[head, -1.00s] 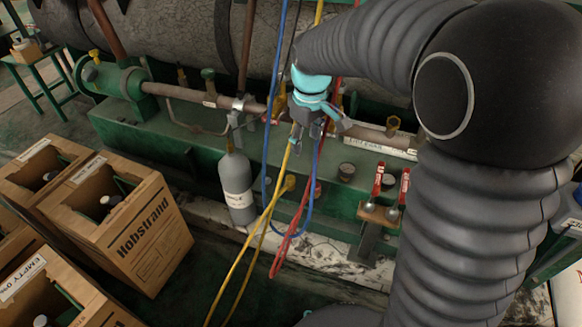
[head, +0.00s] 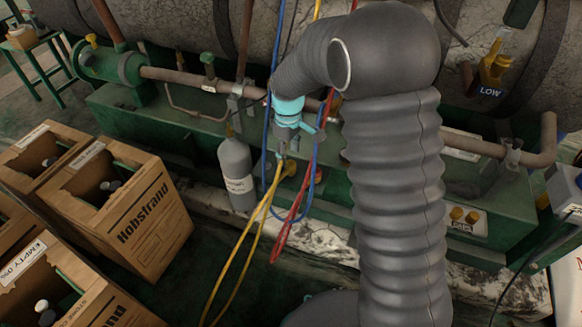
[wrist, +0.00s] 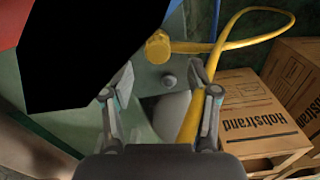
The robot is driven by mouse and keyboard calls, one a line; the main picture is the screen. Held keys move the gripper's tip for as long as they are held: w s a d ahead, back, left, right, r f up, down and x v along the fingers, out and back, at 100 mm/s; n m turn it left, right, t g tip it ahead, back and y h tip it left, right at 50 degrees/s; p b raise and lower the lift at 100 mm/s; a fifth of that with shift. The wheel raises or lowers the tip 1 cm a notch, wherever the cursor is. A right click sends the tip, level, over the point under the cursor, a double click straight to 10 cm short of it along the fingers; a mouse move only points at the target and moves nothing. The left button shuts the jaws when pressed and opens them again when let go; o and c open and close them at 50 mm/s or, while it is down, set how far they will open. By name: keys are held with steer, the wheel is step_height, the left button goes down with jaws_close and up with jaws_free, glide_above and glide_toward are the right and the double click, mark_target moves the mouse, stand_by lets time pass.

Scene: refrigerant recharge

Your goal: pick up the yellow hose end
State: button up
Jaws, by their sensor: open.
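The yellow hose (head: 243,240) hangs in a loop at the middle of the head view, its top just below my gripper (head: 286,150). In the wrist view, the yellow hose (wrist: 236,44) curves at the upper right and passes down by the right finger. A round yellow piece (wrist: 158,47) lies beyond the fingertips, seemingly at the end of the hose; I cannot tell for certain that they join. My gripper (wrist: 163,72) is open, with its fingers apart on either side of a grey rounded shape. A black shape hides the upper left of the wrist view.
A grey cylinder (head: 236,175) stands left of the hoses. A blue hose (head: 268,130) and a red hose (head: 291,220) hang close to the yellow one. A pipe (head: 190,80) runs behind. Cardboard boxes (head: 150,225) fill the lower left.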

mark_target(290, 163)
steer(key=shift+d+f, duration=0.15)
steer(key=shift+f, duration=1.25)
steer(key=shift+d+f, duration=0.1)
steer(key=shift+f, duration=1.25)
jaws_close()
